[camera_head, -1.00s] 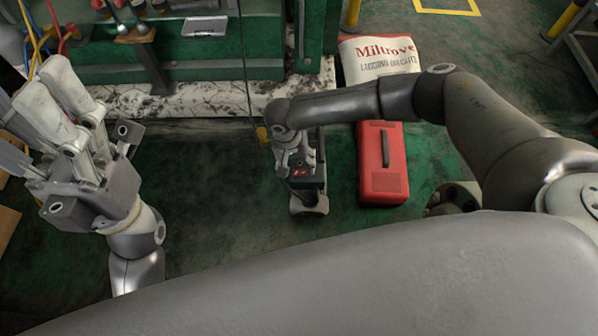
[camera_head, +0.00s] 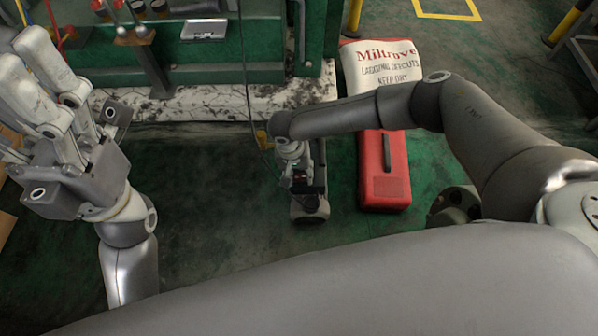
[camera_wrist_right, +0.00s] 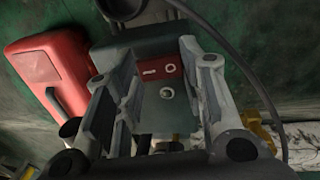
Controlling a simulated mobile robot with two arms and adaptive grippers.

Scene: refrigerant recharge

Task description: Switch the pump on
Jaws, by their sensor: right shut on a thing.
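The pump (camera_head: 311,207) is a dark unit standing on the green floor in the head view, partly covered by my right arm. My right gripper (camera_head: 297,180) is at it from above. In the right wrist view, the pump's grey-green top (camera_wrist_right: 165,112) lies between the two fingers of my right gripper (camera_wrist_right: 158,85), which is shut on it. A small red panel with white marks (camera_wrist_right: 158,70) shows there, with a round fitting below it. The contact points are hard to make out.
A red case (camera_head: 384,185) lies on the floor right of the pump, partly under my right arm. A white Miltrove sack (camera_head: 378,65) lies behind it. A green bench with a pale, stained base (camera_head: 220,103) stands behind. A thin dark cable hangs near my right wrist.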

